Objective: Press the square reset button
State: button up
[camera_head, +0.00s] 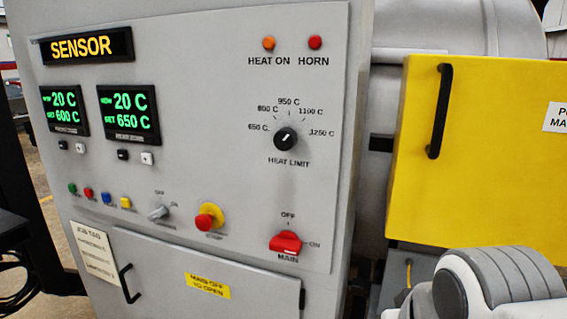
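The grey furnace control panel (220,110) fills the left and middle of the head view. A row of small buttons sits at its lower left: green (72,188), red (88,193), blue (107,198) and yellow (126,202). Small dark and white square buttons sit under the two green-digit displays, such as a white one (147,158). I cannot tell by label which button is the reset. My gripper is out of view; only part of my arm shows at the lower right.
A grey selector switch (158,213), a red mushroom button on a yellow collar (207,218), a red MAIN switch (286,242) and a HEAT LIMIT knob (286,138) share the panel. A yellow box with a black handle (440,110) stands at right. A lower door handle (128,284) protrudes.

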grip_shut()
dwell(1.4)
